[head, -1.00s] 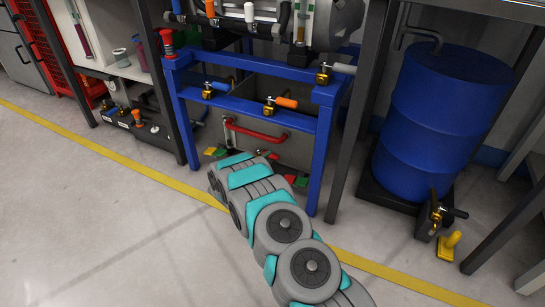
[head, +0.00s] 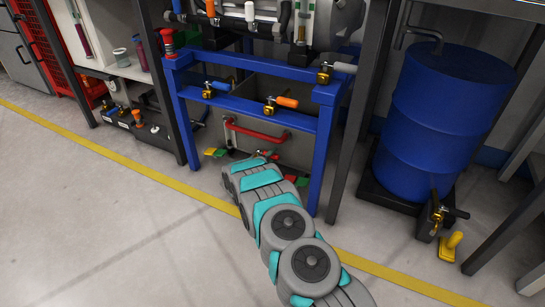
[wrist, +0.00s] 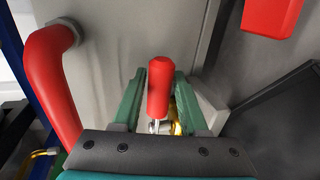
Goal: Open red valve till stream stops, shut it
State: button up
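A red valve handle (wrist: 160,88) stands upright in the middle of the wrist view, with a metal stem and a bit of brass below it. My gripper (wrist: 161,73) has its two green fingers on either side of this handle, with narrow gaps showing; it looks open around the handle. In the head view my arm reaches low under the blue frame (head: 255,104), and its end hides most of the red handle. No liquid stream can be made out in either view.
A curved red grab bar (wrist: 52,75) is close at left in the wrist view; it also shows in the head view (head: 257,133). A red part (wrist: 270,15) hangs at upper right. A blue drum (head: 440,120) stands right.

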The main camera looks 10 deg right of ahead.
grip_shut()
dwell(1.0)
